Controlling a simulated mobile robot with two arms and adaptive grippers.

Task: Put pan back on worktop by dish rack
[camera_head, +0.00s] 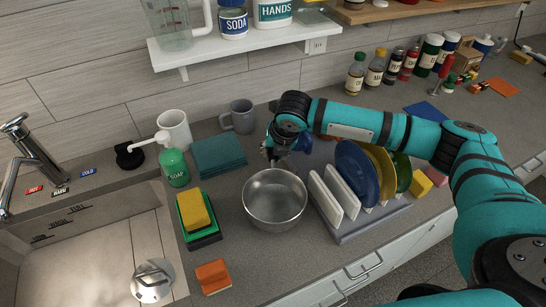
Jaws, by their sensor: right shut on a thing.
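The pan (275,205), a round silver metal vessel, is upright on or just above the grey worktop (245,275); I cannot tell whether it touches. It is just left of the dish rack (375,222), which holds white, blue, yellow and green plates. My right gripper (277,158) reaches in from the right, over the back of the rack, and is shut on the pan at its far side. The fingers are small and dark, so the exact grip and any handle are hard to see. My left gripper is not in view.
A sink (95,250) lies left, with sponges (195,212), a green soap bottle (174,168) and teal cloths (218,155) beside it. A grey mug (240,116) stands behind. An orange sponge (213,276) lies in front. Several bottles line the back right. Worktop in front of the pan is clear.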

